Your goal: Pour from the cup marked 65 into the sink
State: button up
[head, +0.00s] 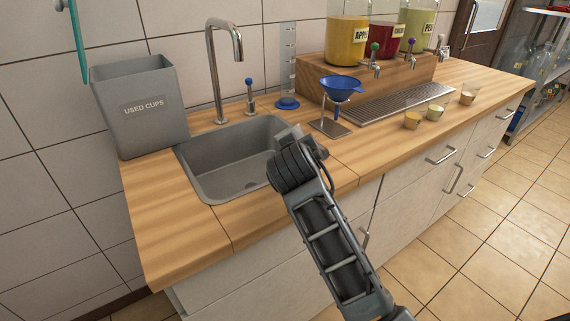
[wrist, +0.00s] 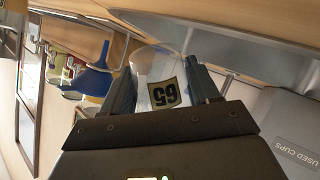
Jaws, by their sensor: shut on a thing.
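The cup marked 65 (wrist: 164,72) is pale and see-through, with a dark-on-yellow label that appears upside down in the wrist view. My gripper (wrist: 163,88) is shut on it, one finger on each side. In the head view, my gripper (head: 292,136) is over the right side of the grey sink (head: 215,165). The cup is hidden there behind my wrist. The sink also shows at the top right of the wrist view (wrist: 235,45). I cannot tell the cup's exact tilt or its contents, and no falling stream shows.
A grey used-cups bin (head: 140,110) stands left of the sink, the tap (head: 215,75) behind it. A blue funnel (head: 341,86) on a stand is to the right. Several small cups (head: 437,111) stand near the counter's front edge, before the drip tray (head: 400,100) and drink dispensers.

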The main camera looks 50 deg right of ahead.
jog(key=m+t+b, duration=0.1)
jog(key=b, duration=0.2)
jog(key=s+f+m+t+b, duration=0.1)
jog(key=b, duration=0.2)
jog(key=shift+s+h, duration=0.15)
jog(key=shift+h, duration=0.25)
jog(key=shift+s+r+m+t+b, duration=0.25)
jog(key=shift+m+t+b, duration=0.3)
jog(key=shift+b, duration=0.75)
jog(key=shift+s+f, duration=0.1)
jog(key=shift+s, duration=0.1)
jog(key=shift+s+d+m+h+b, duration=0.15)
jog(key=shift+s+m+h+b, duration=0.15)
jog(key=shift+s+b, duration=0.35)
jog(key=s+r, duration=0.1)
jog(key=s+r+m+t+b, duration=0.1)
jog(key=s, duration=0.1)
jog(key=shift+d+h, duration=0.1)
jog(key=shift+h, duration=0.2)
jog(key=shift+s+r, duration=0.15)
jog(key=shift+r, duration=0.05)
